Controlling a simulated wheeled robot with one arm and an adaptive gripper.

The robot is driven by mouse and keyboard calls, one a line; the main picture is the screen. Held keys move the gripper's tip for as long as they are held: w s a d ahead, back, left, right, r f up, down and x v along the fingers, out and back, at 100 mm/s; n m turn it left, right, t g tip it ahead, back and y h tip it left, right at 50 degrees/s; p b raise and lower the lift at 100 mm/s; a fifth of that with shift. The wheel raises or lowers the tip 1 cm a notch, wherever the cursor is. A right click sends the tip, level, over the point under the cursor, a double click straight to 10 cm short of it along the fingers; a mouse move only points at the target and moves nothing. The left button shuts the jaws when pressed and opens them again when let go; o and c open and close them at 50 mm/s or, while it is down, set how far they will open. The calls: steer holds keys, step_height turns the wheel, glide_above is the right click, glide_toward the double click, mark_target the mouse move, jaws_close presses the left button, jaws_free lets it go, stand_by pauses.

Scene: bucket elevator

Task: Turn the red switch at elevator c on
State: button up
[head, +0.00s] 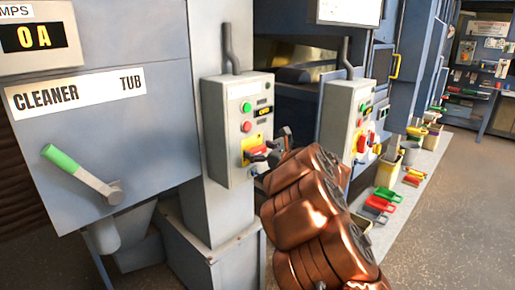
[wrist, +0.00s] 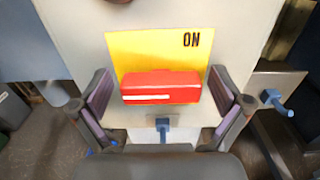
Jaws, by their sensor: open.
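A red switch (wrist: 160,88) sits on a yellow plate (wrist: 127,50) with "ON" at its upper right in the wrist view. The switch handle lies horizontally across the plate's lower part. My gripper (wrist: 158,95) is open, with one finger on each side of the switch and a gap on both sides. In the head view my gripper (head: 264,153) is at the lower front of the nearer control box (head: 216,125), over its yellow plate (head: 247,143), and hides most of the switch. No elevator letter is readable.
A second control box (head: 337,112) with a red switch stands to the right. A green-handled lever (head: 75,172) is on the "CLEANER TUB" panel at left. Coloured scoops (head: 383,198) and containers lie along the right. Open floor is at far right.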

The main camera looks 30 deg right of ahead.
steer(key=shift+w, duration=0.15)
steer(key=c, duration=1.1)
